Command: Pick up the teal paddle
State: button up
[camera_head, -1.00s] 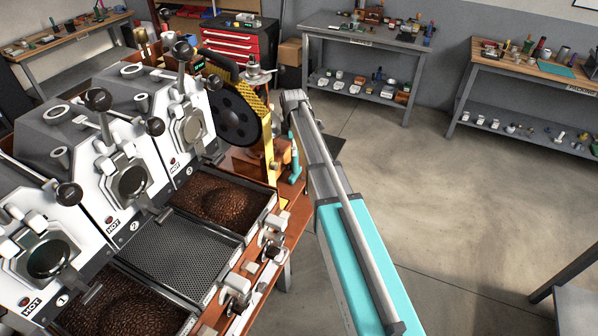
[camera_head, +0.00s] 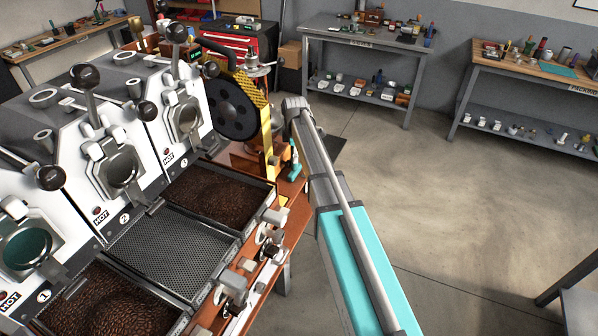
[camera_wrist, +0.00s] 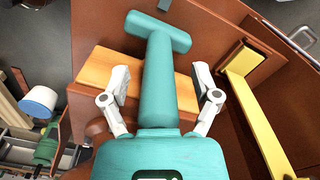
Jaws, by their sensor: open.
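The teal paddle (camera_wrist: 158,85) fills the middle of the wrist view, with a straight shaft and a wide crossbar at its far end. Its near end meets the teal body at the bottom of that view, where I cannot tell one from the other. My gripper (camera_wrist: 160,87) is open, one pale finger on each side of the shaft, with gaps showing between. A light wooden block (camera_wrist: 98,68) lies behind the shaft.
A yellow bar (camera_wrist: 252,115) stands right of the fingers in the wrist view. The roaster's black disc (camera_head: 232,106), yellow-edged guard and bean trays (camera_head: 176,243) lie left of my arm. Open floor (camera_head: 450,220) lies to the right, with benches behind.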

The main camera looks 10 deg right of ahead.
jog(key=shift+f, duration=0.1)
jog(key=shift+c, duration=0.2)
dwell(0.4)
grip_shut()
